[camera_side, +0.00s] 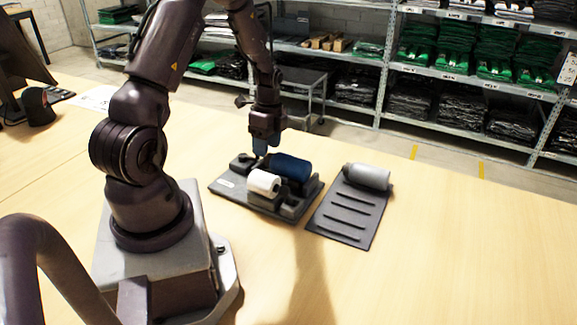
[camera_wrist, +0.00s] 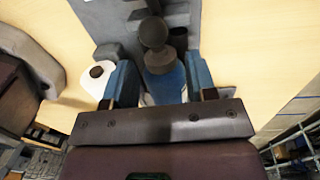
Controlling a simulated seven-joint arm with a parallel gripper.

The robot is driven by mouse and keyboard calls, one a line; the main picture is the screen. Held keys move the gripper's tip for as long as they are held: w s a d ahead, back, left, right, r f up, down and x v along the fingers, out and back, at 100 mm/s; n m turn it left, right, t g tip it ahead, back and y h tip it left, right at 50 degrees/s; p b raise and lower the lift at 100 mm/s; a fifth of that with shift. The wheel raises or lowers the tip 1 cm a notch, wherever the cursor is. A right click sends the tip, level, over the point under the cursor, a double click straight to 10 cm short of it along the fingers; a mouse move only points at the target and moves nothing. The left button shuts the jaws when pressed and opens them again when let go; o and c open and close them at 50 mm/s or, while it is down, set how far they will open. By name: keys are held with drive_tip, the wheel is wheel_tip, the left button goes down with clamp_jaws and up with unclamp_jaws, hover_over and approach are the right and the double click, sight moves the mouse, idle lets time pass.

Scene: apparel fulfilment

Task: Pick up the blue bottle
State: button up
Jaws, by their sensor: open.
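The blue bottle (camera_side: 291,167) lies on its side on a dark grey rack (camera_side: 228,190), behind a white bottle or roll (camera_side: 264,183). My gripper (camera_side: 261,149) is above the rack, at the blue bottle's left end in the side view. In the wrist view, my gripper's two blue fingers (camera_wrist: 161,84) are open, with blue bottle surface (camera_wrist: 172,84) and a dark round cap-like part visible between them. The wrist view does not show clearly whether the fingers touch it. The white item (camera_wrist: 97,82) is just left of the left finger.
A grey bottle (camera_side: 367,177) lies at the far end of a dark ribbed mat (camera_side: 343,217), right of the rack. The wooden table (camera_side: 450,250) is clear at right and front. Shelves of folded clothes (camera_side: 440,70) stand behind.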

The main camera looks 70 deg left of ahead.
drive_tip(key=f, duration=0.3)
drive_tip(key=shift+s+d+f, duration=0.1)
drive_tip(key=shift+d+f, duration=0.05)
drive_tip(key=shift+d, duration=0.15)
drive_tip(key=shift+c, duration=0.2)
drive_tip(key=c, duration=0.7)
drive_tip(key=shift+c, duration=0.2)
